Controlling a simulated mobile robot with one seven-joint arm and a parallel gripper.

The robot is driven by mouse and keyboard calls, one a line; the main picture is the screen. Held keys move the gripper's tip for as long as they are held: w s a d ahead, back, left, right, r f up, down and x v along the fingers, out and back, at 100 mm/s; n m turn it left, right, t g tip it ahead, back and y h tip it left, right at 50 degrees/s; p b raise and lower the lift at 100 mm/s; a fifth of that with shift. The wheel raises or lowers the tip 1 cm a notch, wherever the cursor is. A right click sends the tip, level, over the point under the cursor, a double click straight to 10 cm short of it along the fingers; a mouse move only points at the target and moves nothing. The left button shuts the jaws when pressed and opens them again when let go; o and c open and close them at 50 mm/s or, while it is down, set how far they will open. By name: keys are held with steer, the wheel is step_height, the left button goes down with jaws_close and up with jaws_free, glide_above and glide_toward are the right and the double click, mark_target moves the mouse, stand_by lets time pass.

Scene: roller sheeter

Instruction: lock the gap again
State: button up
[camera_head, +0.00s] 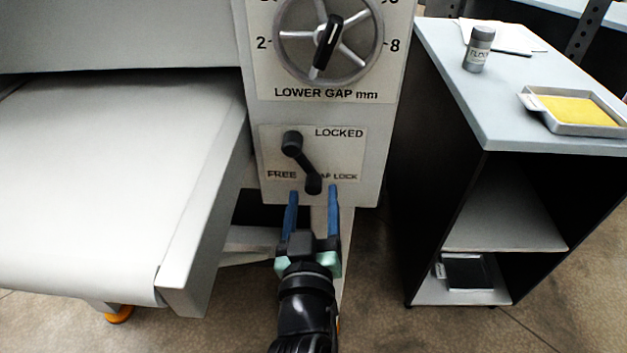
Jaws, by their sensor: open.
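The black gap lock lever (301,163) is on the front of the machine, on a plate (345,150) marked LOCKED at upper right, FREE at lower left and GAP LOCK at lower right. Its upper round end sits at the upper left of the plate.
The lower gap dial (327,38) with a black handle is just above. A wide pale belt (100,165) with a raised side rail lies left. On the right, a grey-topped cart (500,100) holds a shaker (478,50) and a yellow-filled tray (537,104).

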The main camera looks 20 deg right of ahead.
mark_target(313, 191)
steer(key=shift+x, duration=1.9)
jaws_close()
